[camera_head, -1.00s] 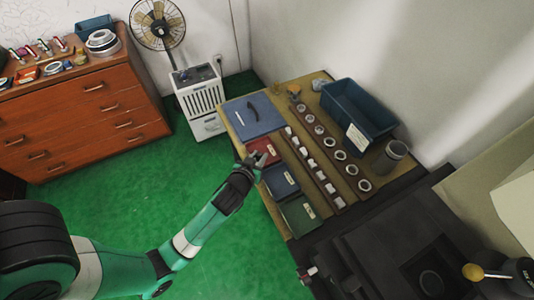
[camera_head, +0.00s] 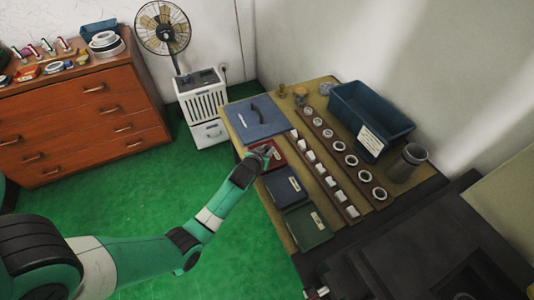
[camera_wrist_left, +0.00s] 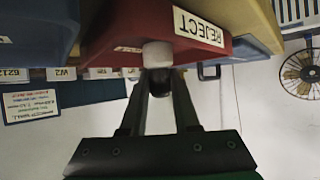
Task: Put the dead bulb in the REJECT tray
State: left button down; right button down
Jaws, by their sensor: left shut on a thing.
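The red REJECT tray (camera_head: 270,156) lies near the left edge of the table. In the left wrist view its red wall (camera_wrist_left: 130,32) shows with the word REJECT upside down on a white label (camera_wrist_left: 198,26). My left gripper (camera_head: 264,154) is at this tray, its fingers (camera_wrist_left: 159,90) shut on a small bulb. The bulb's rounded white end (camera_wrist_left: 157,55) points away from the fingers and overlaps the tray wall in the picture. Its dark base is between the fingertips. I cannot tell whether the bulb touches the tray. My right gripper is not in view.
A blue tray (camera_head: 285,186) and a green tray (camera_head: 306,228) lie in line with the red one. A flat blue case (camera_head: 252,122) is beyond it. A brown rack with rings (camera_head: 337,146), a large blue bin (camera_head: 385,107) and a grey cylinder (camera_head: 405,165) stand to the right.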

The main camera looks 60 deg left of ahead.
pick_arm(q)
jog(key=shift+f, duration=0.2)
jog(key=c, duration=0.6)
grip_release()
jog(key=shift+c, duration=0.2)
jog(key=shift+s+d+r+p, duration=0.15)
jog(key=shift+r+p, duration=0.25)
jog(key=shift+p, duration=0.05)
jog(key=p+v, duration=0.4)
jog(key=v, duration=0.7)
jog(key=shift+s+d+p, duration=0.2)
jog(key=shift+p, duration=0.2)
jog(key=shift+w+r, duration=0.1)
jog(key=shift+r, duration=0.05)
